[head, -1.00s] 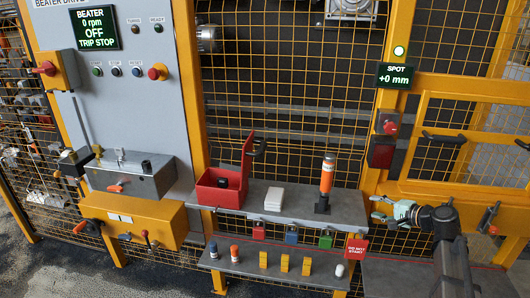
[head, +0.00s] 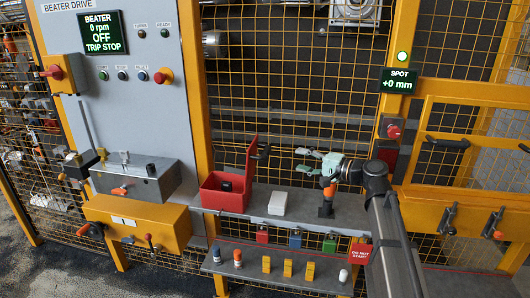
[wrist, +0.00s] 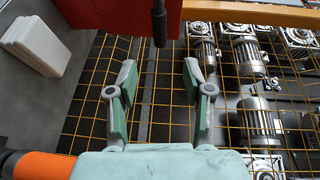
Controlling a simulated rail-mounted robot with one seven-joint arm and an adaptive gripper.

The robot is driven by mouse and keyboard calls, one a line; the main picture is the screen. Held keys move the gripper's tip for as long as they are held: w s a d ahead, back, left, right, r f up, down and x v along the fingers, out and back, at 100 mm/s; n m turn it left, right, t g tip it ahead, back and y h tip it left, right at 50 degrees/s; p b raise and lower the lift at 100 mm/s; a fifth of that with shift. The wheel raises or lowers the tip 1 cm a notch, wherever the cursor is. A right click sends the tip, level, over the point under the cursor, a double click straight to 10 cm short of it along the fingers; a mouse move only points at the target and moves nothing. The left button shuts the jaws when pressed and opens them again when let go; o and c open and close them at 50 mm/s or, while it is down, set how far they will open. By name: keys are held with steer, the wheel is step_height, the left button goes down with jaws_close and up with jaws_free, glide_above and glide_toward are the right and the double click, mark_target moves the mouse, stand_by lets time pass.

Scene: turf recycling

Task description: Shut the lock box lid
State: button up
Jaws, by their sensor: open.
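The red lock box (head: 222,201) stands on the grey shelf, with a small black item inside. Its red lid (head: 250,160) stands upright, open, at the box's right side. A black handle (head: 262,152) sticks out from the lid to the right. My gripper (head: 301,161) is open and empty, to the right of the lid and apart from it. In the wrist view the gripper (wrist: 160,74) has its fingers spread. The red lid (wrist: 95,10) shows at the top edge there, and the dark handle (wrist: 159,27) lies ahead between the fingers' directions.
A white block (head: 277,203) lies on the shelf between box and gripper. An orange-banded post (head: 327,205) stands beneath my wrist, partly hidden. Several padlocks (head: 295,239) hang from the shelf (head: 350,212) front. Yellow mesh fence (head: 300,90) rises behind.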

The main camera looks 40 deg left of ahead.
mark_target(266, 152)
steer(key=a+p, duration=0.1)
steer(key=a, duration=0.3)
steer(key=a+p, duration=0.1)
steer(key=a, duration=0.4)
steer(key=a+f+p, duration=0.1)
steer(key=a, duration=0.4)
steer(key=shift+s+a+f, duration=0.1)
steer(key=shift+s+a, duration=0.05)
steer(key=shift+s, duration=0.15)
jaws_close()
